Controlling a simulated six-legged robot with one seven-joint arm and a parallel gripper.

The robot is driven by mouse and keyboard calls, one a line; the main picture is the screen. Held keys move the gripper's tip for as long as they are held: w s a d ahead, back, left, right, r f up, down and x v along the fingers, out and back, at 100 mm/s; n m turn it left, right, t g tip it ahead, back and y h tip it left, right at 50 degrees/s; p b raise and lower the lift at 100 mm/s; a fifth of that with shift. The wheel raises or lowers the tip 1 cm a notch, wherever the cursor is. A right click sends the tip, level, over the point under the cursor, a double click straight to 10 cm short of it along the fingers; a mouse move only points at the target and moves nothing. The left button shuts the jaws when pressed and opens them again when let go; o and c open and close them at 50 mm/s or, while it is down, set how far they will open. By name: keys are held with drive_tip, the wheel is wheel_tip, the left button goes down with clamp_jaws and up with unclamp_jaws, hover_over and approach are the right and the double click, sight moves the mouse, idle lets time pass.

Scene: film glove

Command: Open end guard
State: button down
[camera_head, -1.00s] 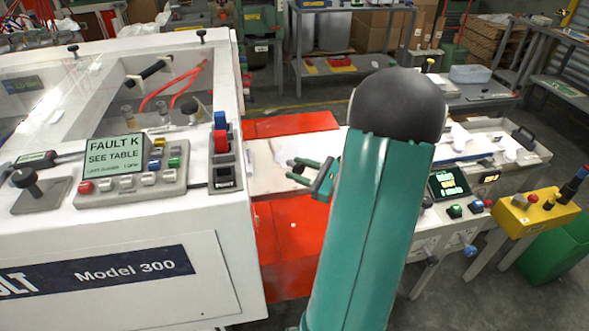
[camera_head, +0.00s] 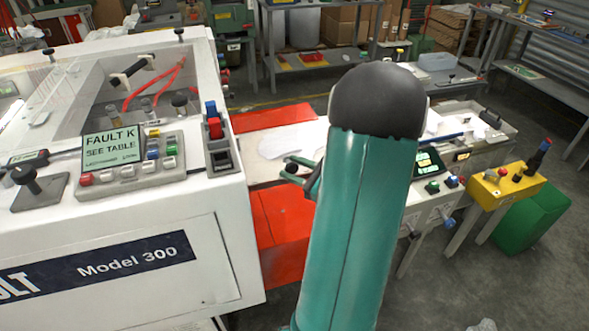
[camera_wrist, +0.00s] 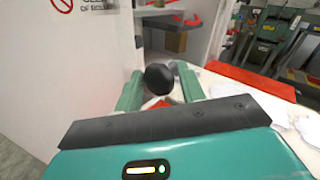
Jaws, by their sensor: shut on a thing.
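In the wrist view, my gripper (camera_wrist: 160,88) has its two green fingers on either side of a round black knob (camera_wrist: 159,77) and is shut on it. In the head view, my gripper (camera_head: 298,170) is by the right end of the white Model 300 machine (camera_head: 120,225), with the dark knob (camera_head: 292,169) at its fingertips. Orange-red panels (camera_head: 284,232) lie below and behind the gripper, at the machine's end. Which part is the end guard, and what the knob is fixed to, I cannot tell. My arm hides part of this area.
A control panel with a "FAULT K" screen (camera_head: 110,145) sits on the machine. A yellow button box (camera_head: 505,187) and green bin (camera_head: 530,222) stand at right. A grey shelf table (camera_head: 310,66) is behind. Grey floor at the lower right is open.

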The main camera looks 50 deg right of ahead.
drive_tip(key=shift+w+a+f+y, duration=0.1)
drive_tip(key=shift+w+a+y, duration=0.25)
drive_tip(key=shift+a, duration=0.3)
drive_tip(key=c, duration=1)
unclamp_jaws()
drive_tip(key=shift+w, duration=0.1)
drive_tip(key=shift+d, duration=0.15)
drive_tip(key=shift+s, duration=0.4)
drive_tip(key=s+d, duration=0.2)
drive_tip(key=s, duration=1.1)
drive_tip(key=shift+d, duration=0.3)
drive_tip(key=shift+s, duration=0.15)
